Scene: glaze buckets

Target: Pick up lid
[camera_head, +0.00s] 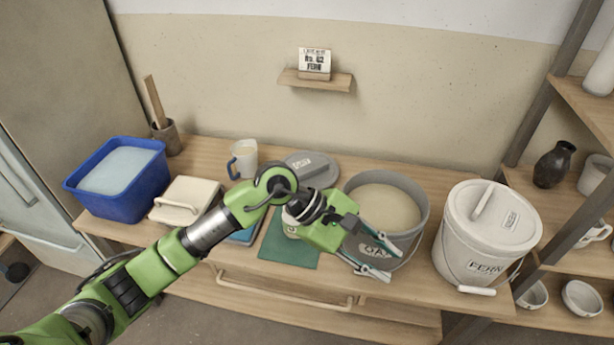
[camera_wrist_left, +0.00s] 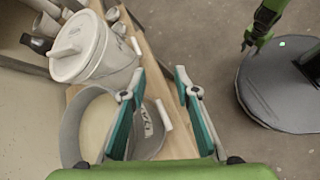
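A grey lid (camera_head: 322,175) with a bar handle lies on the table behind the arm, left of the open grey bucket (camera_head: 412,190). A white lid (camera_head: 500,212) with a raised handle sits on the white bucket (camera_head: 470,250) at the right; this lid also shows in the left wrist view (camera_wrist_left: 72,52). My left gripper (camera_head: 385,261) is open and empty in front of the grey bucket. Its spread teal pads show in the left wrist view (camera_wrist_left: 160,76). My right gripper (camera_wrist_left: 247,46) is small at the top of the wrist view; its finger state is unclear.
A blue tub (camera_head: 115,205), a white lidded box (camera_head: 188,192) and a mug (camera_head: 246,158) stand at the left. A green mat (camera_head: 290,250) lies under the arm. A small shelf (camera_head: 300,81) with a card hangs on the wall. Shelving with pottery (camera_head: 554,165) stands right.

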